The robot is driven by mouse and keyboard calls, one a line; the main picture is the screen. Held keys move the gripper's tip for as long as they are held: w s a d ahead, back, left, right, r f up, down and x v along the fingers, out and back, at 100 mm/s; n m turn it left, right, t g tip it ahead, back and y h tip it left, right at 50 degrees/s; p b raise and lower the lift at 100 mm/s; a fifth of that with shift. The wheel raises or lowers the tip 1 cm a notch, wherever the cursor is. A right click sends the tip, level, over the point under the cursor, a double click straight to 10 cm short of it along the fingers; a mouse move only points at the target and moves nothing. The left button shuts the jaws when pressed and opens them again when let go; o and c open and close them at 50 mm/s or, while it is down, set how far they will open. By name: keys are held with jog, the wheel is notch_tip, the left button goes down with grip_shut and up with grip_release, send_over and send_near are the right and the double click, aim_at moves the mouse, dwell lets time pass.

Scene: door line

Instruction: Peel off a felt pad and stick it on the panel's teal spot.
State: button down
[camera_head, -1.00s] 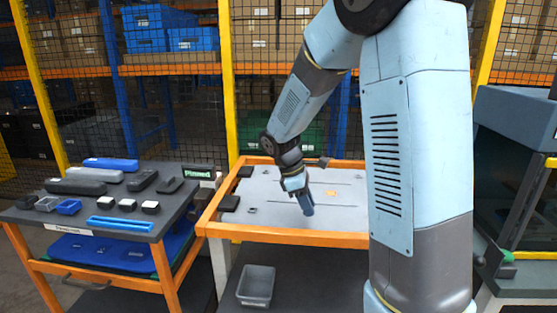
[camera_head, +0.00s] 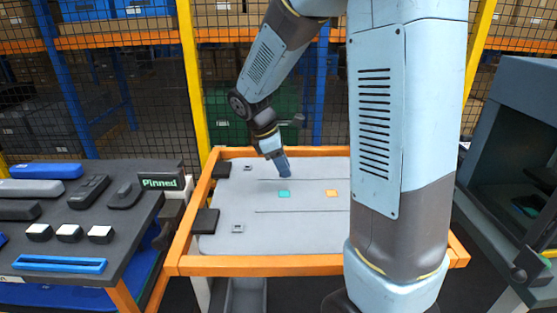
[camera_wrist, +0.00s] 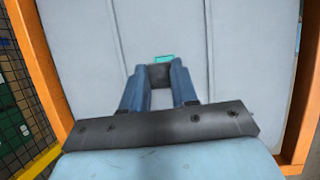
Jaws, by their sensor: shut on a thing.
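The grey panel (camera_head: 245,200) lies flat in an orange frame. Its teal spot (camera_head: 284,194) is clear in the head view, left of an orange spot (camera_head: 332,193). My gripper (camera_head: 285,174) is above the panel, by the spot's far side. In the wrist view, my gripper (camera_wrist: 161,82) is shut on a dark square felt pad (camera_wrist: 161,74) between its blue fingertips. The teal spot (camera_wrist: 164,58) shows just beyond the pad, which hides part of it. The head view does not show the pad clearly, and the gap to the panel is hard to judge.
Two dark blocks (camera_head: 206,221) sit at the panel's left edge. The left bench (camera_head: 100,245) holds black-and-white blocks (camera_head: 69,232), a blue tray (camera_head: 58,264) and a "Pinned" sign (camera_head: 161,182). A dark cabinet (camera_head: 510,140) stands at the right.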

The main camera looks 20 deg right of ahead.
aim_at(288, 194)
jog(key=shift+f, duration=2.85)
jog(key=shift+f, duration=0.55)
dwell(0.9)
